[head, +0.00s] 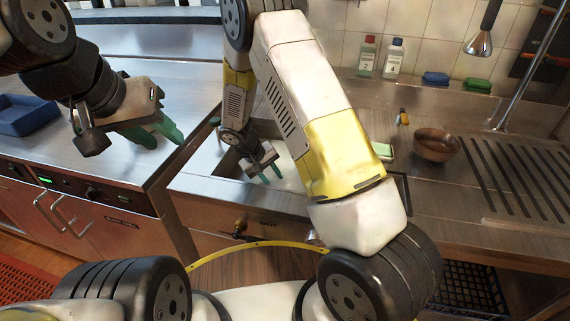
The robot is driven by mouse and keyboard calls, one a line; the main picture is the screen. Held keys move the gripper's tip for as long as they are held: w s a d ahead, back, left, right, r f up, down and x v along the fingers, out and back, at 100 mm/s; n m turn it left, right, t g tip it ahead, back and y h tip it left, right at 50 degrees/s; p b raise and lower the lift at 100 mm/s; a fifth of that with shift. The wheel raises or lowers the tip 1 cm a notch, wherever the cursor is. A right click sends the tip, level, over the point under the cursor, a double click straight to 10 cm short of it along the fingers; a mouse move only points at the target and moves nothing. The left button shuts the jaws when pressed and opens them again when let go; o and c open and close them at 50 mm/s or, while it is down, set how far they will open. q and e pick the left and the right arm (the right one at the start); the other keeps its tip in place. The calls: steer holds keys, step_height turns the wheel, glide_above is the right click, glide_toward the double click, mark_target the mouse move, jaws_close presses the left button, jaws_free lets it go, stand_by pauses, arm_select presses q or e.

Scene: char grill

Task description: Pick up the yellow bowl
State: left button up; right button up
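No bowl that is clearly yellow shows. A brown, wood-coloured bowl (436,146) stands upright on the steel counter at the right, left of the ribbed drain area. My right gripper (269,176) is over the sink in the middle, well left of the bowl, with its green fingers a little apart and nothing visible between them. My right arm crosses the middle of the view and hides part of the sink and counter. My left gripper (165,138) is above the left counter's right edge, far from the bowl, with its green fingers apart and empty.
A sink (229,163) holds something pale, partly hidden. Two bottles (367,57) (395,58) and blue and green items stand on the back ledge. A blue tray (25,115) sits far left.

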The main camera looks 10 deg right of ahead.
steer(key=x, duration=0.4)
steer(key=shift+w+d+r, duration=0.1)
steer(key=shift+d+r, duration=0.05)
steer(key=shift+d, duration=0.05)
jaws_close()
steer(key=shift+r, duration=0.1)
stand_by(1.0)
